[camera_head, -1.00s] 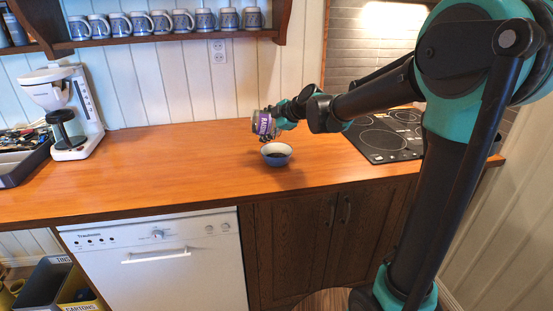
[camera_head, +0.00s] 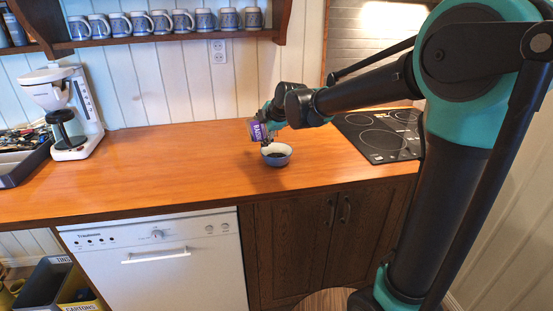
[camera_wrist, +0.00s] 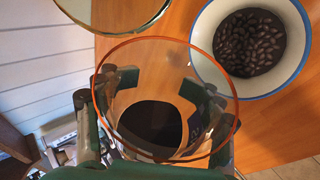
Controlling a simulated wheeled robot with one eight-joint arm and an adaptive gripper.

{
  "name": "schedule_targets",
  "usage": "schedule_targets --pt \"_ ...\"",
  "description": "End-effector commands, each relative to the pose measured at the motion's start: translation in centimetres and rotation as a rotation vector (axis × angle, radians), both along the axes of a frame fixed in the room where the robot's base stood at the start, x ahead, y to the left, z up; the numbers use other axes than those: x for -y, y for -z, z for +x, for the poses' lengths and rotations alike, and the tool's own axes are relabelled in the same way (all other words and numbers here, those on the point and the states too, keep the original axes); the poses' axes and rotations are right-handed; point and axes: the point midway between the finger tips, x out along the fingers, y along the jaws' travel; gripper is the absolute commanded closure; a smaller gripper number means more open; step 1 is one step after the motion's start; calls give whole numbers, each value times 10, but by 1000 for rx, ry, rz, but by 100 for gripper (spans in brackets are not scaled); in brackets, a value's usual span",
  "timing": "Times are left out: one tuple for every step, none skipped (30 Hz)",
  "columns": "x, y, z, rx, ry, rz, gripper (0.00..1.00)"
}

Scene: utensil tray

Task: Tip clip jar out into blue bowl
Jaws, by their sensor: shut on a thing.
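The clip jar (camera_head: 257,131), clear with a purple label, is held in the air above and left of the blue bowl (camera_head: 277,160). My gripper (camera_head: 267,118) is shut on it. The jar looks tilted in the head view. In the wrist view the jar's mouth with its orange ring (camera_wrist: 168,40) faces the camera, and its glass lid (camera_wrist: 112,12) stands open at the top. A dark patch shows through the jar; I cannot tell if it is contents. The bowl (camera_wrist: 297,75) holds many dark bean-like pieces. My gripper's fingers (camera_wrist: 160,125) flank the jar.
The wooden counter (camera_head: 170,165) is clear around the bowl. A hob (camera_head: 380,135) lies to the right, a white coffee maker (camera_head: 70,110) stands at the left beside a utensil tray (camera_head: 25,155). A shelf of mugs (camera_head: 165,22) hangs above.

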Motion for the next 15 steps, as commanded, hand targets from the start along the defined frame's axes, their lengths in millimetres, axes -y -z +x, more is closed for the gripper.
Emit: schedule_targets --pt "0 0 0 1 0 -2 97" --pt "0 0 0 2 1 -3 97" --pt "0 0 0 1 1 -2 97" --pt "0 0 0 1 1 -2 97" --pt "0 0 0 1 1 -2 97" --pt "0 0 0 1 1 -2 97" --pt "0 0 0 1 1 -2 97" --pt "0 0 0 2 1 -5 97" --pt "0 0 0 4 -1 -14 97" --pt "-1 0 0 7 0 -25 97" --pt "-1 -1 0 11 -2 -40 97" --pt "-2 -1 -1 19 -3 -66 97" --pt "-2 -2 -1 25 -4 -87 97" --pt "-2 -3 -1 32 -3 -110 97" --pt "-2 -3 -1 42 -4 -142 97"
